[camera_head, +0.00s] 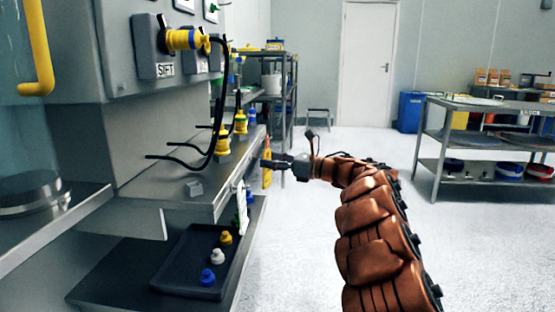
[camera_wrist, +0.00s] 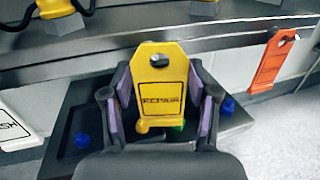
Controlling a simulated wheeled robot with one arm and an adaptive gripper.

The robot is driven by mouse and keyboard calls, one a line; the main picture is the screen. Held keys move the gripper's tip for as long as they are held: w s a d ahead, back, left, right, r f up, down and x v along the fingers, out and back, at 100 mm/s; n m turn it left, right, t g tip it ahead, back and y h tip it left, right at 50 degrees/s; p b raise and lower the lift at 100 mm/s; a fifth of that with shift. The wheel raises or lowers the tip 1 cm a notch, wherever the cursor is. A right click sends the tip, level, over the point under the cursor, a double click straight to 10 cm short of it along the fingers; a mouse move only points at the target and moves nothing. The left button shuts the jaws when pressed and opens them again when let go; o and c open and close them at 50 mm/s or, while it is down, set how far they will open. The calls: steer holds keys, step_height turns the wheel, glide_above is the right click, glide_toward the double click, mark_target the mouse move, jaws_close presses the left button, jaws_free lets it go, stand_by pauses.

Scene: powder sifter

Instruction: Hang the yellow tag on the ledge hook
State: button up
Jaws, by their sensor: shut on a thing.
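The yellow tag (camera_wrist: 158,98) stands upright in the wrist view, with dark lettering and a hole near its top. My gripper (camera_wrist: 158,112) is shut on its sides. The tag's top overlaps the front edge of the steel ledge (camera_wrist: 215,36). No free hook shows behind the tag. In the head view my gripper (camera_head: 268,164) is beside the ledge's front edge (camera_head: 228,190), and yellow shows at its tips, partly hidden.
An orange tag (camera_wrist: 271,62) hangs from the ledge to the right, a white tag (camera_wrist: 18,132) to the left. A dark tray (camera_head: 185,285) with coloured knobs lies below the ledge. Black cables (camera_head: 216,125) curve above it. The floor (camera_head: 300,260) to the right is clear.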

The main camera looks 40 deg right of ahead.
steer(key=shift+w+a+p, duration=0.5)
steer(key=shift+w+a, duration=0.05)
steer(key=shift+a, duration=0.1)
steer(key=shift+w+a+f+b, duration=0.2)
steer(key=shift+f+b, duration=0.15)
steer(key=shift+b, duration=0.2)
steer(key=shift+w+a+f+b, duration=0.2)
steer(key=shift+a+f+b, duration=0.1)
steer(key=shift+b, duration=0.4)
steer(key=shift+r, duration=0.1)
steer(key=o, duration=1)
